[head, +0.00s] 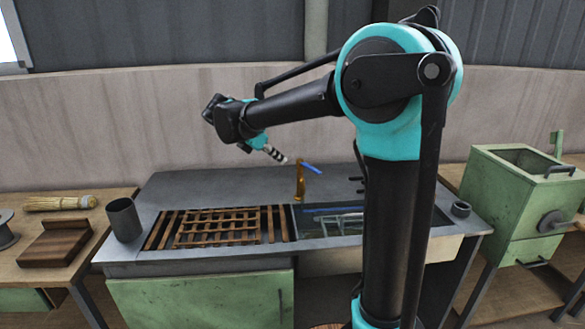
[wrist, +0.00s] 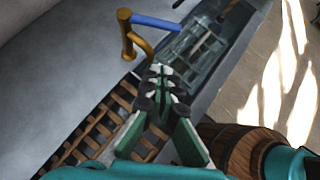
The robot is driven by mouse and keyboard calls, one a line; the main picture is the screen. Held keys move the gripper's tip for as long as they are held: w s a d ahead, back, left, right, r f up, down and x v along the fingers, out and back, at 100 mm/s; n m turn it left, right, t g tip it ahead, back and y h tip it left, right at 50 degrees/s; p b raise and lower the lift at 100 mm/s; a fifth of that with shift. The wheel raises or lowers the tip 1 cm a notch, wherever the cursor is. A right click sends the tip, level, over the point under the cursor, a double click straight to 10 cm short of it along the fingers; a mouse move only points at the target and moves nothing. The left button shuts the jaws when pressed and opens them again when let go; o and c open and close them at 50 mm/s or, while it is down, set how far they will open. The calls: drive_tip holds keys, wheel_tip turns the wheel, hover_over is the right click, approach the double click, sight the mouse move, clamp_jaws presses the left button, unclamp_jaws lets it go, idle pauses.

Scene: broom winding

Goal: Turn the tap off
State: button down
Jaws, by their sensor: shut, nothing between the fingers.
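The tap is a brass pipe (head: 299,184) with a blue lever handle (head: 312,168) on top, standing at the back edge of the sink (head: 330,221). In the wrist view the brass tap (wrist: 128,42) is at the upper left, and its blue handle (wrist: 156,22) points right, over the sink side. My gripper (head: 284,160) is shut and empty, above and just left of the tap in the head view. In the wrist view my gripper (wrist: 162,72) is below and right of the spout, apart from the handle. I cannot make out a water stream.
A wooden slatted rack (head: 222,228) lies left of the sink. A green box (head: 512,190) stands at right. A barrel (wrist: 233,148) shows in the wrist view.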

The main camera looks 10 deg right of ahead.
sight(308, 167)
drive_tip(key=w+d+r+x, duration=0.1)
drive_tip(key=r+x, duration=0.1)
drive_tip(key=x, duration=1)
drive_tip(key=shift+d+f, duration=0.3)
drive_tip(key=shift+d, duration=0.35)
